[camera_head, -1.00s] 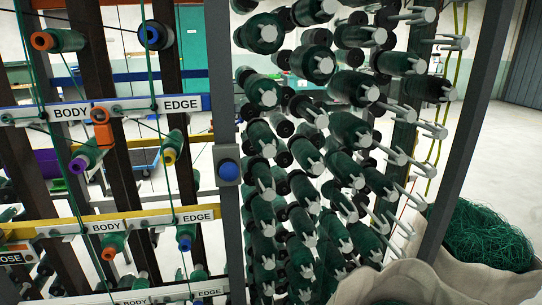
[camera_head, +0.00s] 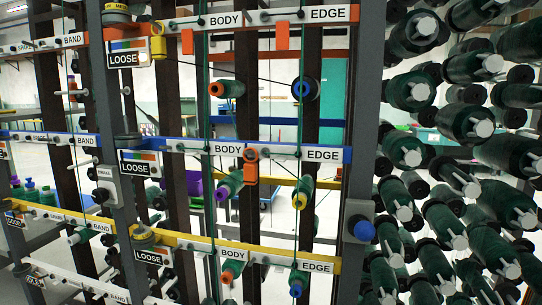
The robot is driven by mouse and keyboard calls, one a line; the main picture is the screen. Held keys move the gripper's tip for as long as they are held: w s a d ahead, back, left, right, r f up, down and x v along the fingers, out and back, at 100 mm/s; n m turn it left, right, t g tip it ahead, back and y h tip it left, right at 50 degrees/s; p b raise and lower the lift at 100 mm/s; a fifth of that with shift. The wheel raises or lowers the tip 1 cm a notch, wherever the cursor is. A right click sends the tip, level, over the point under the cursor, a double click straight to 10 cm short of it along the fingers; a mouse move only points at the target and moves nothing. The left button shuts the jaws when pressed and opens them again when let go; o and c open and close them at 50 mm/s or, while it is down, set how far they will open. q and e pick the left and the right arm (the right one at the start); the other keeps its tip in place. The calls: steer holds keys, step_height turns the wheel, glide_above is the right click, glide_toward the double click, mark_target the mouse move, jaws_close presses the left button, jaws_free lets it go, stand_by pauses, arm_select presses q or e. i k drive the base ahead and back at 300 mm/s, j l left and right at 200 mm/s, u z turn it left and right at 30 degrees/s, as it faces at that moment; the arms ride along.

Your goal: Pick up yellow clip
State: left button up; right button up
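A yellow clip (camera_head: 157,42) hangs at the upper left of the rack, beside the top LOOSE label (camera_head: 126,53). It is small in the view, so its exact shape and what it is fixed to are hard to tell. Orange clips of a similar kind hang on the rack: one (camera_head: 187,40) just right of the yellow clip, one (camera_head: 282,37) under the top orange rail, and one (camera_head: 251,166) on the blue rail. Neither of my grippers is in view.
Dark uprights carry an orange rail (camera_head: 232,20), a blue rail (camera_head: 190,146) and a yellow rail (camera_head: 200,243), with BAND, BODY and EDGE labels. Green thread spools (camera_head: 229,186) sit between them. A dense bank of green spools (camera_head: 470,125) fills the right. A blue button (camera_head: 363,230) is on the grey post.

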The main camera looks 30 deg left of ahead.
mark_target(158, 45)
steer(key=u, duration=1.55)
